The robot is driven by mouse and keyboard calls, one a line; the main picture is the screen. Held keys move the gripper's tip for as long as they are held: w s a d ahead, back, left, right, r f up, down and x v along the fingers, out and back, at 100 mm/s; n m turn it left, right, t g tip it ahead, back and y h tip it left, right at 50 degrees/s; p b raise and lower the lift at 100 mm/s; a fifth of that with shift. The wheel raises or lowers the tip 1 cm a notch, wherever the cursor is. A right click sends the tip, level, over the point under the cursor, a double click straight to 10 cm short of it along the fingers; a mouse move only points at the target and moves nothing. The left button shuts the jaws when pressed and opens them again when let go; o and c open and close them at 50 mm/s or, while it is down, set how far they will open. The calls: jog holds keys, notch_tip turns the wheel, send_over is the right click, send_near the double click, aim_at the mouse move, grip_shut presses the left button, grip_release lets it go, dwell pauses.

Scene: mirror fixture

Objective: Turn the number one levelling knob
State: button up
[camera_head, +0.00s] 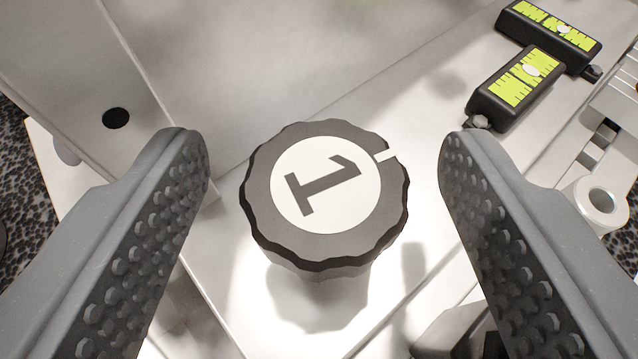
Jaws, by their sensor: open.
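The number one levelling knob (325,195) is a dark grey, scalloped knob with a white disc marked "1" on top. It stands near the middle of the view on a pale metal plate. The "1" lies tilted, and a white index mark on the rim points to the upper right. My gripper (322,150) is open, with one studded grey finger on the left of the knob and one on the right. Visible gaps separate both fingers from the knob, and nothing is held between them.
Two black bubble levels with yellow-green scales, one nearer (515,88) and one farther (550,35), sit at the upper right. A metal cylinder with a hole (600,203) stands at the right edge. A pale upright panel with a round hole (116,118) is at the upper left.

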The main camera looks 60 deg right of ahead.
jog(key=b+v, duration=0.1)
jog(key=v, duration=1.2)
jog(key=shift+s+a+r, duration=0.15)
jog(key=shift+a, duration=0.1)
jog(key=w+a+r+n+t+y+b, duration=0.1)
jog(key=w+a+r+t+y+b, duration=0.1)
jog(key=w+a+r+t, duration=0.3)
jog(key=w+a+r+y+b, duration=0.1)
jog(key=w+r+y, duration=0.15)
jog(key=r, duration=0.45)
jog(key=a+r+n+t+y+b, duration=0.2)
jog(key=a+r+y, duration=0.1)
jog(key=r, duration=0.6)
jog(key=a+r+n+t+y+b, duration=0.1)
jog(key=a+r+n+t+y, duration=0.15)
jog(key=r, duration=0.55)
jog(key=s+a+r+n+y+b, duration=0.25)
jog(key=s+r+n+y, duration=0.2)
jog(key=s+r, duration=0.65)
jog(key=s+d+r+h+b, duration=0.1)
jog(key=s+d, duration=0.2)
jog(key=s, duration=0.3)
jog(key=s+d+r+n+g+h+b, duration=0.1)
jog(key=s+d+r+h, duration=0.1)
jog(key=s, duration=0.4)
jog(key=shift+d, duration=0.4)
